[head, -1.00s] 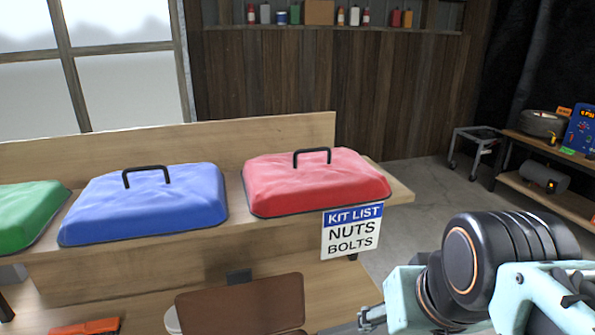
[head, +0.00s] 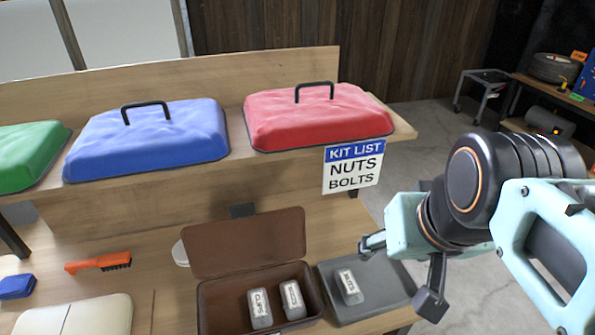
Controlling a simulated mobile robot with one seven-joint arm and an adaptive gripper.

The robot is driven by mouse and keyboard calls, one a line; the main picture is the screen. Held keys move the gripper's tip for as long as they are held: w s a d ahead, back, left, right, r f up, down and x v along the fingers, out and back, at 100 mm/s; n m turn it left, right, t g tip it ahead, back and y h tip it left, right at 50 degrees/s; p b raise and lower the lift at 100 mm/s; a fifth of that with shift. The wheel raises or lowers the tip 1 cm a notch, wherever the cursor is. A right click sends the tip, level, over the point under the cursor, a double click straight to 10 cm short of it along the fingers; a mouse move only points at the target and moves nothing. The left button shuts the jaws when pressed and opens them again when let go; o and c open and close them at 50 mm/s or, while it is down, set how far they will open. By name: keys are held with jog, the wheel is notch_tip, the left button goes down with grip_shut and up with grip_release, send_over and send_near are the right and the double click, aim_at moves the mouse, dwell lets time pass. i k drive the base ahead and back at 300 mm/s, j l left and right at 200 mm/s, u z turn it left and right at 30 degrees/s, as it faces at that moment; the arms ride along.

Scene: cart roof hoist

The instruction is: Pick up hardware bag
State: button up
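Three small grey hardware bags with white labels show at the bottom of the head view. Two stand in an open brown box: a left bag (head: 259,309) that seems to read CLIPS and a right bag (head: 292,300) whose label I cannot read surely. A third bag (head: 348,286), apparently labelled NUTS, lies on a grey tray (head: 381,303) right of the box. My gripper (head: 399,275) is open and empty, with its fingers apart, above and to the right of that third bag. A kit list sign (head: 352,166) reads NUTS, BOLTS.
The brown box (head: 246,243) has its lid raised at the back. Above is a shelf (head: 210,175) with green (head: 28,155), blue (head: 150,140) and red (head: 318,117) handled covers. An orange brush (head: 98,263), a blue item (head: 16,287) and a beige case (head: 75,315) lie left.

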aim_at(295, 307)
jog(key=k+j, duration=0.2)
jog(key=k, duration=0.2)
jog(key=k+j, duration=0.15)
jog(key=k, duration=0.3)
jog(key=k+j+u, duration=0.1)
jog(key=k, duration=0.3)
jog(key=j, duration=0.1)
